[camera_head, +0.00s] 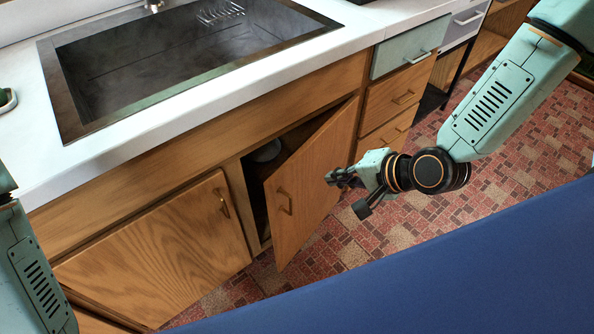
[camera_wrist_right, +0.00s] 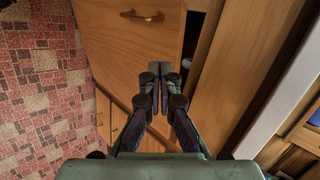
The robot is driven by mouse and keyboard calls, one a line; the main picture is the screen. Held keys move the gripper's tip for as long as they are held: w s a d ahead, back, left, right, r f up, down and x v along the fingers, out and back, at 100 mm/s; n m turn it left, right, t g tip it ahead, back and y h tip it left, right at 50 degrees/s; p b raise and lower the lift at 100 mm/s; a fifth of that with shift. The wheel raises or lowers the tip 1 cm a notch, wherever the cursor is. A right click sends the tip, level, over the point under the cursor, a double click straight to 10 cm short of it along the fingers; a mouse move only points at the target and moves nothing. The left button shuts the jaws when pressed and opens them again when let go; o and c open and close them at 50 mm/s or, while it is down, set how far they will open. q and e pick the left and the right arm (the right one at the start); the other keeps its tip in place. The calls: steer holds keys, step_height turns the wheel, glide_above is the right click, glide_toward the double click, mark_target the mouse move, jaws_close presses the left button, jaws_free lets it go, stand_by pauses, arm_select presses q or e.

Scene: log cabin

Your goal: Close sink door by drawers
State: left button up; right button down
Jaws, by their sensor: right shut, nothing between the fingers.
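The sink door by the drawers (camera_head: 308,190) is a brown wooden door with a metal handle, standing partly open below the sink. It also shows in the right wrist view (camera_wrist_right: 125,50), with its handle at the top. My right gripper (camera_head: 332,179) is shut and empty, close to the outer face of the door, on the drawer side. In the right wrist view its fingers (camera_wrist_right: 160,85) are together in front of the door near its edge; I cannot tell if they touch it. My left arm shows at the left edge, but its gripper is out of view.
The other sink door (camera_head: 160,250) is shut at the left. A stack of drawers (camera_head: 390,100), the top one green-grey, is right of the open door. The dark sink (camera_head: 180,70) sits in the white counter above. Red patterned floor (camera_head: 345,235) lies clear in front.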

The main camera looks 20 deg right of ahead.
mark_target(286, 173)
steer(key=b+x, duration=0.1)
steer(key=x, duration=0.3)
steer(key=w+r+b+x, duration=0.1)
steer(key=b+x, duration=0.1)
steer(key=x, duration=0.2)
steer(key=b+x, duration=0.2)
steer(key=x, duration=0.2)
steer(key=shift+w+a+r, duration=0.25)
steer(key=shift+w+a, duration=0.05)
steer(key=shift+a, duration=0.15)
arm_select(q)
step_height(286, 173, down, 6)
arm_select(e)
steer(key=shift+w, duration=0.1)
arm_select(q)
steer(key=shift+a+r, duration=0.1)
arm_select(e)
steer(key=shift+r, duration=0.1)
